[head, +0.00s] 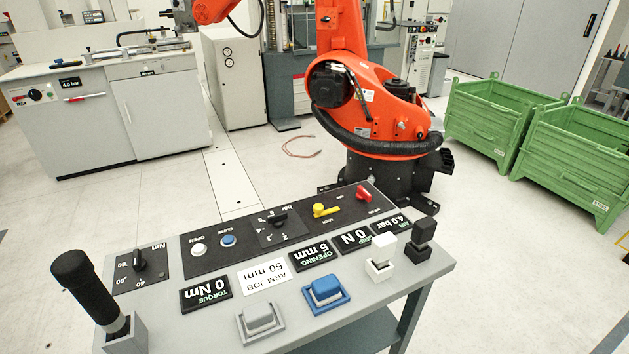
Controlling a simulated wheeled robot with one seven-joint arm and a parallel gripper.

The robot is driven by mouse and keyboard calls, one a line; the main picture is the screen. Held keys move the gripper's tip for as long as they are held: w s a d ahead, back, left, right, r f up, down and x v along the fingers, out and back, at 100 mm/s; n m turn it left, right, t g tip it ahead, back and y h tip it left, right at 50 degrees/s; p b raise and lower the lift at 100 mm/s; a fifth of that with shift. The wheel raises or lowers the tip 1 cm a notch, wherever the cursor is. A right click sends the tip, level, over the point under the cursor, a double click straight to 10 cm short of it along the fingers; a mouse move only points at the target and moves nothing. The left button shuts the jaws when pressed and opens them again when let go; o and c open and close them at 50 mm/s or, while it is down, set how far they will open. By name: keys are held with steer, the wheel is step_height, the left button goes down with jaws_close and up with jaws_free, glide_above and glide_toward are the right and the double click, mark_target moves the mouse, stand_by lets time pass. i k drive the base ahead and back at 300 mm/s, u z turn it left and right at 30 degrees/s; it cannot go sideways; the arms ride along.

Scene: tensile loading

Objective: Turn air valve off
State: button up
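A red lever (364,194) sits at the far right of the black control strip on the grey console in the head view. Small upside-down lettering beside it is too small to read surely. Near it, a black display (384,242) reads 4.0 bar, upside down, with the word AIR. A second red handle (76,99) is on the front of the white bench at the left, below a display (68,84) that also reads 4.0 bar. I cannot tell which one is the air valve. My gripper is not in view.
The console (428,276) also bears a yellow lever (325,210), dark knobs, push buttons, a tall black handle (84,284) and several displays. An orange robot arm (372,104) stands behind it. Green crates (497,116) are at the right. Pale floor between them is clear.

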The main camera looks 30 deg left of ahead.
mark_target(362, 194)
steer(key=u, duration=0.6)
steer(key=i, duration=0.9)
steer(key=u, duration=0.5)
